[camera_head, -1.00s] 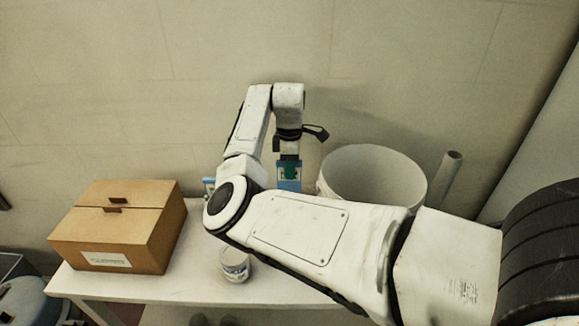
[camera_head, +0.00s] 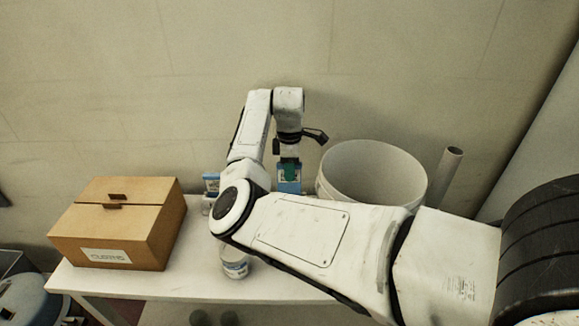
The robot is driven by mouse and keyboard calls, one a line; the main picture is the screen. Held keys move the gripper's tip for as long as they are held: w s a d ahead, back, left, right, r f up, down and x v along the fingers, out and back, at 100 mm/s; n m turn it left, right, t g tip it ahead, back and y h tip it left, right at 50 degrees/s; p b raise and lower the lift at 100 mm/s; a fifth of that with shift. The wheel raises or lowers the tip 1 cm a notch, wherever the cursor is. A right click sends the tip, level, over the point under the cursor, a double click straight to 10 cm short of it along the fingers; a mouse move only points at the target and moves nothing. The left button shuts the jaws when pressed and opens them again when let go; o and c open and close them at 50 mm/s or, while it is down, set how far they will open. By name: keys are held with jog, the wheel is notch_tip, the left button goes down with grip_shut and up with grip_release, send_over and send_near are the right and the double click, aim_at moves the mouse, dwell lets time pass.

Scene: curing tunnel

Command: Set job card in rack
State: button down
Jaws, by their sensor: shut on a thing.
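My gripper (camera_head: 289,160) points down over the back of the white table and is shut on a blue and white card, the job card (camera_head: 289,187), which hangs upright below it. A second small blue and white item (camera_head: 211,183) shows to the left, behind my arm's elbow. I cannot tell whether it belongs to the rack. The rack itself is not clearly visible; my arm hides much of the table's middle.
A cardboard box labelled cloths (camera_head: 115,225) stands at the table's left. A white tub (camera_head: 235,264) sits near the front edge, partly behind my arm. A large pale bucket (camera_head: 372,175) and an upright grey tube (camera_head: 446,175) stand to the right of my gripper.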

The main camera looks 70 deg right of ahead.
jog(key=shift+f, duration=1.35)
jog(key=shift+f+b, duration=0.3)
jog(key=shift+f, duration=0.35)
dwell(0.6)
jog(key=c, duration=0.8)
grip_release()
jog(key=shift+c, duration=0.2)
notch_tip(320, 180, up, 11)
jog(key=shift+f+b, duration=0.1)
jog(key=shift+b, duration=0.2)
jog(key=shift+a, duration=0.1)
